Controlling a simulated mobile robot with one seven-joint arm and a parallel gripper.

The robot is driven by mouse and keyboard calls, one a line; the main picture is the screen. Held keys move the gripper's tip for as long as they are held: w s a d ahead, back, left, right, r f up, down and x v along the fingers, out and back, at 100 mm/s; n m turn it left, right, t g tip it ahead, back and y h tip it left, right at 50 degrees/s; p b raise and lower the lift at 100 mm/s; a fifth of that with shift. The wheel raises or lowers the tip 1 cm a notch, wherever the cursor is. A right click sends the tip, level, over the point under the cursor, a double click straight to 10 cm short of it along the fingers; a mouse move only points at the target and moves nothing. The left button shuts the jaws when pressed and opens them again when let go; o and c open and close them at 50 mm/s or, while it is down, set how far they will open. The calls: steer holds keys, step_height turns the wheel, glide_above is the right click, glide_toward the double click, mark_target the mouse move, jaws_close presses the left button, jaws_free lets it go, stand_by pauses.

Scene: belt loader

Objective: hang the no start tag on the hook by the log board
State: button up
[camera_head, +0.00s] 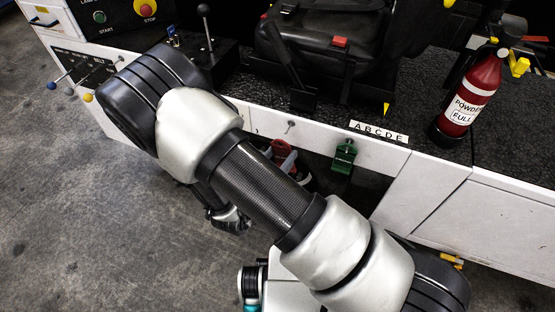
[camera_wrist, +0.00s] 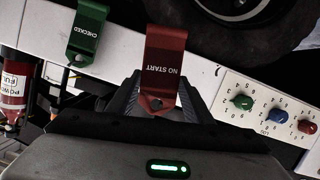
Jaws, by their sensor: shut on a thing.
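The red NO START tag (camera_wrist: 165,62) is in the wrist view, its holed end between the two fingers of my gripper (camera_wrist: 158,98), which is shut on it. In the head view my arm hides most of the gripper; a red patch (camera_head: 279,150) beside the arm may be the tag. A small peg or hook (camera_head: 290,124) sticks out of the white side panel, left of the ABCDE strip. A small dark peg (camera_wrist: 217,70) also shows right of the tag in the wrist view.
A green CHECKED tag (camera_wrist: 88,30) hangs at the white panel, also in the head view (camera_head: 343,156). A red fire extinguisher (camera_head: 470,98) stands at the right. A panel with coloured knobs (camera_wrist: 270,114) and a black tyre (camera_wrist: 245,30) are near the gripper.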

steer(key=shift+r+b+x, duration=0.15)
steer(key=shift+b+x, duration=0.3)
steer(key=shift+x, duration=1.35)
steer(key=shift+r+b+x, duration=0.15)
steer(key=shift+b+x, duration=0.3)
steer(key=shift+x, duration=1.4)
steer(key=shift+w+a, duration=0.15)
steer(key=shift+a, duration=0.05)
steer(key=o, duration=1.1)
steer(key=p+v, duration=0.2)
steer(key=v, duration=1.5)
steer(key=shift+s+r, duration=0.1)
steer(key=shift+s, duration=0.1)
